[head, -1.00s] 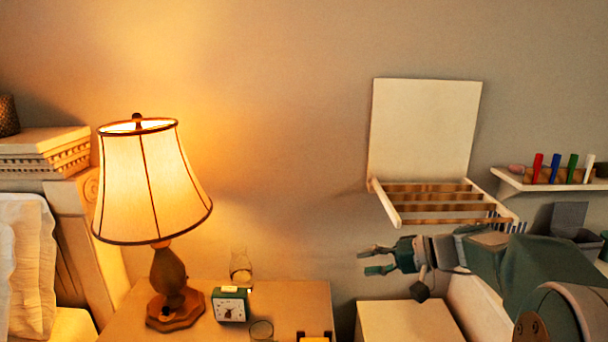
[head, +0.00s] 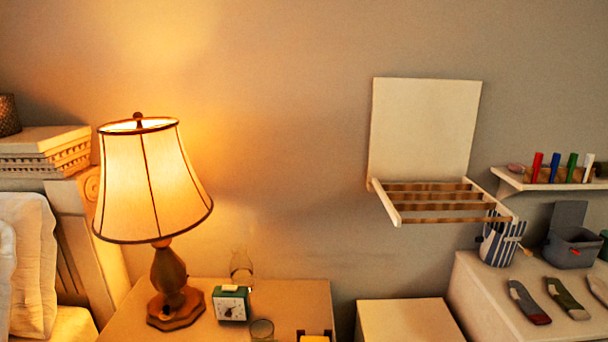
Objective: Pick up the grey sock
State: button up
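Three socks lie on the white cabinet top at the right. The leftmost is a grey sock (head: 528,302) with a dark red end. Beside it lies a dark greenish sock (head: 567,298) with a paler grey end. A third sock (head: 598,288) is partly cut off at the right edge, and its colour is hard to tell. The grey sock lies flat with nothing covering it. My gripper is not in view.
The cabinet top (head: 492,290) also holds a striped bag (head: 500,243) and a grey open box (head: 573,247). A wall drying rack (head: 430,205) hangs above left, and a shelf with coloured pegs (head: 550,182) above. A lamp (head: 155,190) stands on the left table.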

aim_at(519, 293)
jog(key=z, duration=1.3)
jog(key=i+l+u, duration=0.1)
jog(key=i+l, duration=0.4)
jog(key=i, duration=0.2)
jog(key=i+l, duration=0.55)
jog(key=i, duration=0.15)
jog(key=u, duration=0.05)
